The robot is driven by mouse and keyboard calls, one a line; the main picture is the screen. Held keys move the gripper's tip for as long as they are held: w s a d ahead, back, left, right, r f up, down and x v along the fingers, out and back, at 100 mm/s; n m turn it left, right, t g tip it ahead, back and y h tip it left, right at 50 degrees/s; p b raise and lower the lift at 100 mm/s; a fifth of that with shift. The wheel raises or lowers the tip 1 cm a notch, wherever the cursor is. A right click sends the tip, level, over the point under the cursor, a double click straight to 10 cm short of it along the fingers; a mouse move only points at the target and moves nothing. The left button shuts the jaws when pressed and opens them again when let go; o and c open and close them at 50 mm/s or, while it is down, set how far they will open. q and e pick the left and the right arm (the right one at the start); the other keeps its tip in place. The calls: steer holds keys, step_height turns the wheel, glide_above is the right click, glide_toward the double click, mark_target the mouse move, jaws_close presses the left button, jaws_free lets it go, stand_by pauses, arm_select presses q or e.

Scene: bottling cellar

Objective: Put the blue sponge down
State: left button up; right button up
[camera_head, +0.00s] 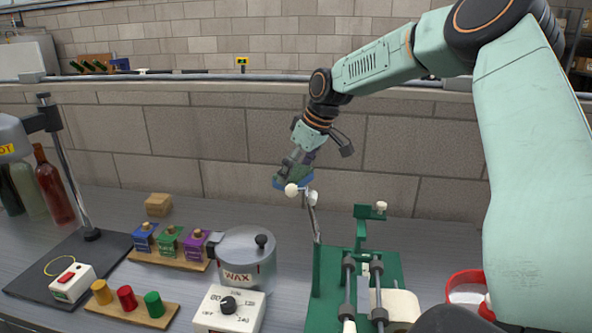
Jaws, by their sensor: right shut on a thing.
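The blue sponge (279,183) shows as a small blue patch at the tip of my right gripper (294,172), in the middle of the view. The right arm comes in from the upper right and the gripper points down and to the left. The gripper is shut on the sponge and holds it up in front of the brick wall, above the bench top. A white lever knob partly covers the sponge, and the fingers hide more of it. My left gripper is not in view.
The green bench machine (326,281), with its raised lever and white knob (291,189), stands below the gripper. Nearby are a wax pot (246,262), a white dial box (229,312), colored blocks, a wooden block (158,204) and a red tub (464,278). Bottles stand left. Bare bench shows behind the pot.

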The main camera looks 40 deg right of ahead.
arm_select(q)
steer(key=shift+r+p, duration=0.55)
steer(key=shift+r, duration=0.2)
arm_select(e)
steer(key=shift+r, duration=0.7)
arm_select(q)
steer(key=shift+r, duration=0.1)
arm_select(e)
steer(key=shift+r, duration=0.1)
arm_select(q)
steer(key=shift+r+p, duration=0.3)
steer(key=shift+p, duration=0.1)
arm_select(e)
steer(key=shift+r, duration=0.3)
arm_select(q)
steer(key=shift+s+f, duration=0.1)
arm_select(e)
steer(key=shift+s, duration=0.15)
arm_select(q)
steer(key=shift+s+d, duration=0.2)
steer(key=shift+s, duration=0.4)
arm_select(e)
steer(key=shift+s+d, duration=0.25)
steer(key=shift+s, duration=0.35)
